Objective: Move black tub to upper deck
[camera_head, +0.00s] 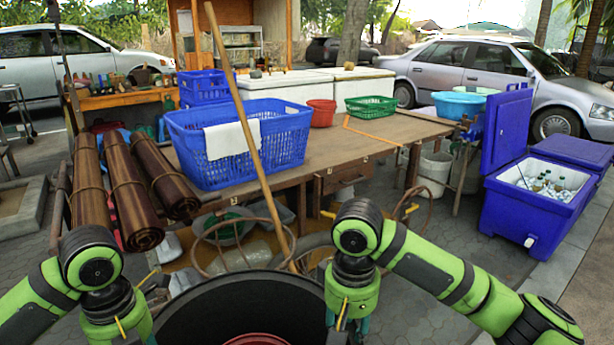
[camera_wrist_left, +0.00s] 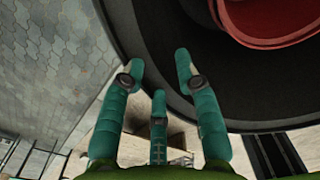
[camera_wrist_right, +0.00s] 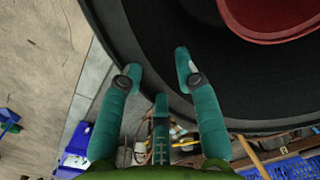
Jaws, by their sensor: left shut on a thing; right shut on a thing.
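The large round black tub (camera_head: 250,305) is at the bottom middle of the head view, close to me, its lower part cut off. A red round thing (camera_head: 257,340) sits inside it. My left gripper (camera_wrist_left: 160,62) is shut on the tub's rim at its left side. My right gripper (camera_wrist_right: 158,62) is shut on the rim at the right side. The tub's rim (camera_wrist_left: 160,95) passes between the fingers in both wrist views. The wooden table (camera_head: 335,150) stands beyond the tub, its top above a cluttered lower level. No deck is clearly marked as upper.
A blue basket (camera_head: 190,150) with a white cloth stands on the table's left front. A red bucket (camera_head: 321,113) and green basket (camera_head: 371,107) stand farther back. A long wooden pole (camera_head: 248,135) leans in front. Brown rolls (camera_head: 125,190) lie left; a blue cooler (camera_head: 535,205) stands right.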

